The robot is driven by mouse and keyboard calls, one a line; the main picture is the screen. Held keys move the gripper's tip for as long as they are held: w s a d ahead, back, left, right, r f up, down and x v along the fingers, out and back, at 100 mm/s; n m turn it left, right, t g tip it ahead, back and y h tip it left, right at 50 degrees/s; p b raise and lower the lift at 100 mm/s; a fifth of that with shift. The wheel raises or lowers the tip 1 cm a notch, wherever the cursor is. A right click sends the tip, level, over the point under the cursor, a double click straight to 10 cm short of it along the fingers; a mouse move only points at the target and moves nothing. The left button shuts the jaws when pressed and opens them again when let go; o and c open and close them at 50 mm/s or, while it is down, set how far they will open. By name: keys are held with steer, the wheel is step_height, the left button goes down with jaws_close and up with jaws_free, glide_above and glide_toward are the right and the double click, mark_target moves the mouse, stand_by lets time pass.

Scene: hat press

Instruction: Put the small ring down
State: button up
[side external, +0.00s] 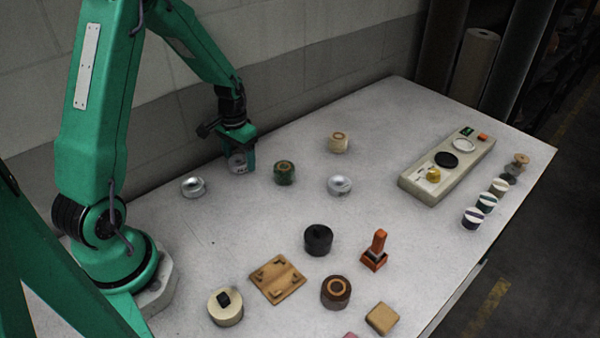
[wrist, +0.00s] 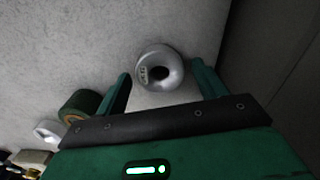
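A small silver ring (wrist: 160,68) with a dark central hole and a small printed mark lies between the two fingers of my gripper (wrist: 161,82) in the wrist view. A narrow gap shows on each side of the ring, so the fingers look open around it.
Silver pieces stand to the left (side external: 193,187) and right (side external: 339,185) of my gripper. A green roll (side external: 284,173) and a tan roll (side external: 338,142) are near. A long beige tray (side external: 415,185) is at right. The wall (side external: 270,75) is close behind; bare table lies in front.

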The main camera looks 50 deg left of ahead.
mark_target(240, 161)
steer(key=shift+r, duration=0.15)
step_height(240, 161, up, 12)
stand_by(1.0)
stand_by(0.4)
steer(key=s+d+r+m+t, duration=0.1)
steer(key=s+d+r+t, duration=0.1)
steer(key=s+d+r, duration=0.3)
steer(key=s+d+r+m+t, duration=0.1)
steer(key=s+d+r+t, duration=0.2)
steer(key=s+d+r, duration=0.3)
steer(key=s+d, duration=0.3)
steer(key=d, duration=0.2)
steer(key=shift+s+d+r+t, duration=0.15)
steer(key=shift+d+r+t, duration=0.1)
steer(key=shift+r+t, duration=0.05)
steer(key=shift+o, duration=0.5)
stand_by(0.4)
